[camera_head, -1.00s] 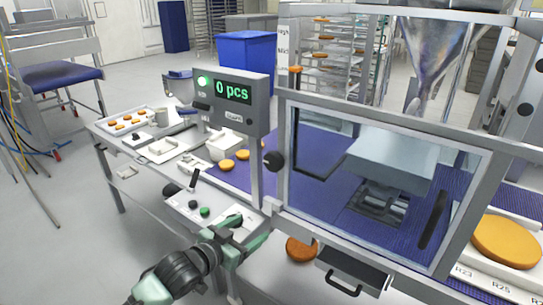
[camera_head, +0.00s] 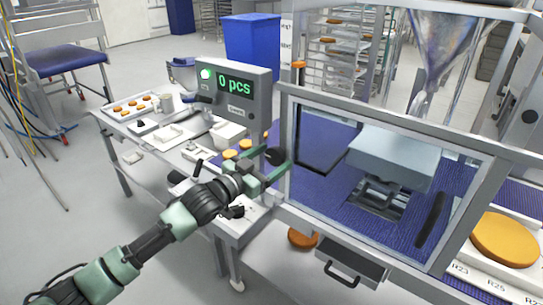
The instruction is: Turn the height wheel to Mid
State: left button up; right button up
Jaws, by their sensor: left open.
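The height wheel is a black round knob (camera_head: 276,156) on the left post of the machine frame. My left gripper (camera_head: 275,163) is open at the wheel, its green fingers on either side of it. I cannot tell whether the fingers touch it. An upright white height scale (camera_head: 287,40) stands above, with small dark lettering near its top. An orange pointer (camera_head: 299,64) sits beside the scale, below the lettering I can make out. My right gripper is not in view.
A grey display box (camera_head: 235,92) reading "0 pcs" stands left of the wheel. A clear guard door (camera_head: 325,215) with a black handle is to the right. A table (camera_head: 112,122) with trays and orange rounds is behind my left arm. A drawer (camera_head: 350,268) is below.

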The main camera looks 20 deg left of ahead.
pick_arm(q)
jog(key=c, duration=1.4)
jog(key=shift+o, duration=0.2)
jog(key=shift+m, duration=0.3)
jog(key=shift+r+m+p, duration=0.1)
jog(key=shift+m+p, duration=0.25)
jog(key=shift+m, duration=0.55)
jog(key=m+p, duration=0.1)
jog(key=m, duration=0.4)
jog(key=shift+y, duration=0.3)
jog(key=m+p, duration=0.1)
jog(key=m, duration=0.3)
jog(key=shift+m+p, duration=0.3)
jog(key=m+y+p, duration=0.1)
jog(key=m, duration=0.3)
jog(key=shift+m, duration=0.4)
